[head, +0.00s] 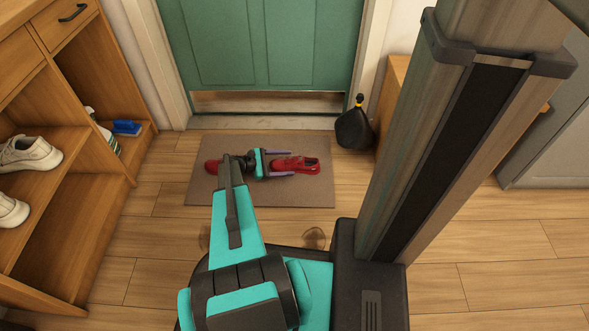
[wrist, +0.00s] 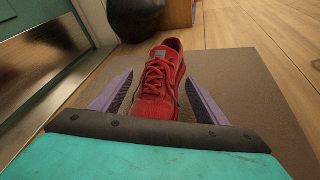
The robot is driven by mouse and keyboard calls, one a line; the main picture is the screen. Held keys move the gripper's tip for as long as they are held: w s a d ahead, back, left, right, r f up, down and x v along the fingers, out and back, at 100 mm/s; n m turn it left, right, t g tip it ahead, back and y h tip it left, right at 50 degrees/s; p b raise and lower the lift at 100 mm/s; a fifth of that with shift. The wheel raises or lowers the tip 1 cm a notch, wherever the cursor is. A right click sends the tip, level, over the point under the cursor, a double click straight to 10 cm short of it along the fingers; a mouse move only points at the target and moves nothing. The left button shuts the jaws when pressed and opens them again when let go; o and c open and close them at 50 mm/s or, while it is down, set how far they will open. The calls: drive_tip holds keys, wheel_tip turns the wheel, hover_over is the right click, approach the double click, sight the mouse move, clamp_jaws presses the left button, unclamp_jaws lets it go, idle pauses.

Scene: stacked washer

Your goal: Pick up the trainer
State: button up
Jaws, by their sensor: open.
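A red trainer (head: 303,164) lies on the grey-brown mat (head: 312,194) in front of the green door. It also shows in the wrist view (wrist: 163,78), laces up, with its far end pointing away from my gripper. My gripper (head: 286,165) is open, low over the mat. Its two purple fingers stand on either side of the trainer, with gaps showing in the wrist view. The near end of the trainer is hidden behind my gripper's body. A second red shoe (head: 211,167) shows in part at the left of the mat, partly behind my arm.
A wooden shelf unit (head: 70,178) on the left holds white shoes (head: 28,155), a spray bottle and a blue brush (head: 126,128). The green door (head: 262,45) closes off the back. A black bag-like object (head: 353,128) stands right of the mat. Wooden floor is clear at the right.

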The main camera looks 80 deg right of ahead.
drive_tip(key=shift+b+x, duration=0.4)
drive_tip(key=shift+x, duration=0.8)
drive_tip(key=c, duration=1.4)
